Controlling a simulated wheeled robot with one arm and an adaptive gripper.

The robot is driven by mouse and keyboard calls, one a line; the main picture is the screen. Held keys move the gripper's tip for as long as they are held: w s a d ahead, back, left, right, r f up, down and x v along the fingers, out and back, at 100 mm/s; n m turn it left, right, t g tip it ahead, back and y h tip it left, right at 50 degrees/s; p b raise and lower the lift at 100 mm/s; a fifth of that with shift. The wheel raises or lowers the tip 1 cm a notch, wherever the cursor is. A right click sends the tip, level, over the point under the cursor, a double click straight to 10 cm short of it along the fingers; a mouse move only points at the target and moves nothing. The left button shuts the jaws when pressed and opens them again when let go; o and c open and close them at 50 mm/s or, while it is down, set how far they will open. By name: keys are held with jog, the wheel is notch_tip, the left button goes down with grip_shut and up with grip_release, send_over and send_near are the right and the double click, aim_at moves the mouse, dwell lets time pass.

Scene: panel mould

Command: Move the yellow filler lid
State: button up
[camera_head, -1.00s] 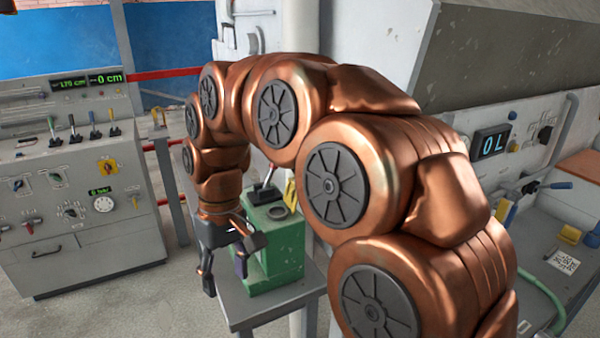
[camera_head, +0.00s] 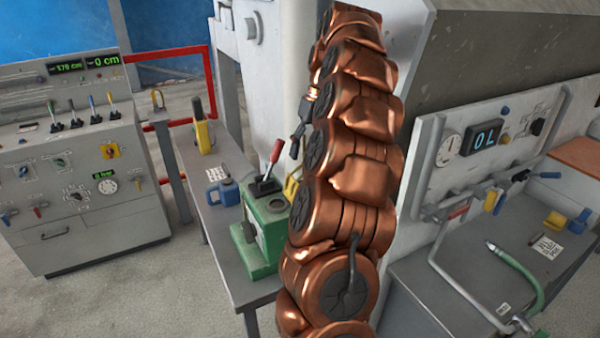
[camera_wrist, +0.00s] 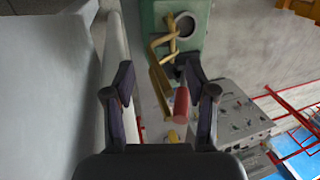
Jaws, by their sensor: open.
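The yellow filler lid (camera_head: 291,188) stands tilted up at the top of the green box (camera_head: 262,258), beside its round filler opening (camera_head: 278,206). My arm partly hides it in the head view. In the wrist view the yellow lid (camera_wrist: 158,80) shows edge-on near the opening (camera_wrist: 185,24). My gripper (camera_wrist: 160,92) is open, with its fingers apart on either side of the view and nothing held. The red-handled lever (camera_wrist: 181,105) of the box also shows between the fingers. In the head view my gripper (camera_head: 300,128) is small and partly hidden, above the box.
The green box stands on a grey table (camera_head: 222,225) with a blue jug (camera_head: 224,192) and a yellow device (camera_head: 203,132). A pale column (camera_head: 285,90) rises close behind. A control console (camera_head: 75,180) is at left, a gauge panel (camera_head: 480,150) at right.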

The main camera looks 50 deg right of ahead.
aim_at(296, 188)
jog(key=b+x, duration=0.4)
jog(key=x, duration=0.2)
jog(key=shift+b, duration=0.3)
jog(key=shift+r+p, duration=0.15)
jog(key=shift+p, duration=0.3)
jog(key=shift+p+x, duration=0.3)
jog(key=shift+x, duration=0.7)
jog(key=shift+c, duration=0.2)
jog(key=c, duration=1)
